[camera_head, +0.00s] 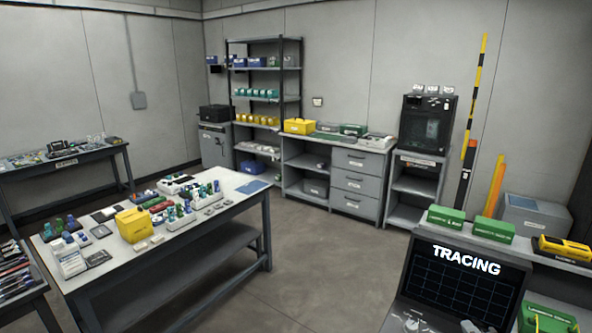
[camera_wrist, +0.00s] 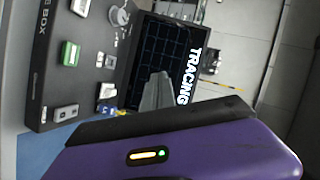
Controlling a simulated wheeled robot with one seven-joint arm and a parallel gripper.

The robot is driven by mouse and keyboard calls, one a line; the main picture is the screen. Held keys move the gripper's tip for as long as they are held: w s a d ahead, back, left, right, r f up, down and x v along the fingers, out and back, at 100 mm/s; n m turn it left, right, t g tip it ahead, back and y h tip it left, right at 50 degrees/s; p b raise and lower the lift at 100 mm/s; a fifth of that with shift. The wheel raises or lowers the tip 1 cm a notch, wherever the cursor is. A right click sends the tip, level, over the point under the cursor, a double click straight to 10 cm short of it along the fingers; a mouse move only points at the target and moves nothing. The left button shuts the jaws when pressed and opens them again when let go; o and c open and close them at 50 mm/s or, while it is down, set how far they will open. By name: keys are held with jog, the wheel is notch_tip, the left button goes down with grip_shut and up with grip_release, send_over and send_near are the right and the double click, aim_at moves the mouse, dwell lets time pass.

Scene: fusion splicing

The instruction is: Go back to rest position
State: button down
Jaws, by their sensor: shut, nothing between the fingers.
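My gripper (camera_wrist: 158,76) shows in the wrist view as grey fingers, shut and empty. It stands in front of the black panel marked TRACING (camera_wrist: 180,45), with no visible contact. The same TRACING panel (camera_head: 462,278) stands at the lower right of the head view, with a grid on its face. I cannot make out my gripper in the head view.
A worktable (camera_head: 212,232) with a yellow box (camera_head: 134,224) and small bottles stands at the left. Drawers (camera_head: 357,182) and shelves (camera_head: 265,80) line the back wall. Green boxes (camera_head: 493,229) sit at the right. The middle floor (camera_head: 310,265) is clear.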

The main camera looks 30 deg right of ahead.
jog(key=s+a+r+n+t+y+b, duration=0.1)
jog(key=s+a+n+t, duration=0.2)
jog(key=a+n, duration=0.8)
jog(key=s+a+r+n+t+y+b, duration=0.1)
jog(key=s+a+n+t+y+b, duration=0.3)
jog(key=a, duration=1.2)
jog(key=s+a+f+n+g+y, duration=0.2)
jog(key=s+a+n+y, duration=0.2)
jog(key=s+a+n, duration=0.3)
jog(key=s+a, duration=0.1)
jog(key=a, duration=0.4)
jog(key=shift+s+a+f+n+y, duration=0.15)
jog(key=shift+s+a+n+y, duration=0.25)
dwell(0.6)
